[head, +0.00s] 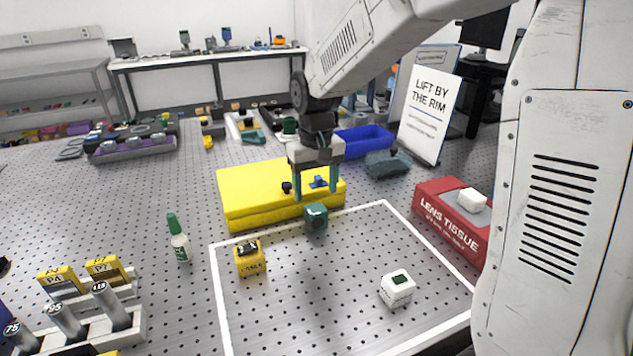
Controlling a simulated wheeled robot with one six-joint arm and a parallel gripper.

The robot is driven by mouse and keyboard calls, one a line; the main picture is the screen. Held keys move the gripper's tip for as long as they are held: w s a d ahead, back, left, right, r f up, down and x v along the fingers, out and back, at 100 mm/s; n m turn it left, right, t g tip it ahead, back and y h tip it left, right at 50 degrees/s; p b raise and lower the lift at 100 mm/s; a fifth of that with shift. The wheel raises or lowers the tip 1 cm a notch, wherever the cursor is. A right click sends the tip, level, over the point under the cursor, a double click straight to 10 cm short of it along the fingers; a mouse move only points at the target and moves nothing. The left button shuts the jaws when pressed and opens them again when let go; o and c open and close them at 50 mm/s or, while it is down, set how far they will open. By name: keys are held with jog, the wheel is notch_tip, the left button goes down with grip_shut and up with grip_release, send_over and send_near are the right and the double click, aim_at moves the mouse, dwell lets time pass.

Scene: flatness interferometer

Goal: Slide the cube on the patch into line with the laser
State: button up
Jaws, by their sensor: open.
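A white-outlined patch (218,310) is marked on the perforated metal table. A dark teal cube (316,218) sits near the patch's far edge. My gripper (316,196) points down with its two teal fingers apart, at or just above the cube's top; I cannot tell whether they touch it. The yellow laser block (249,262) with a dark top stands at the patch's left side. A white cube (397,289) with a dark green square on top sits at the patch's right front.
A yellow slab (235,205) lies just behind the patch. A red lens tissue box (447,223) stands to the right. A green-capped bottle (179,245) and a rack of labelled cylinders (130,335) are on the left. The patch's middle is clear.

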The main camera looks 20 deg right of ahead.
aim_at(316, 208)
notch_tip(316, 208, down, 7)
dwell(0.4)
jog(key=c, duration=1.2)
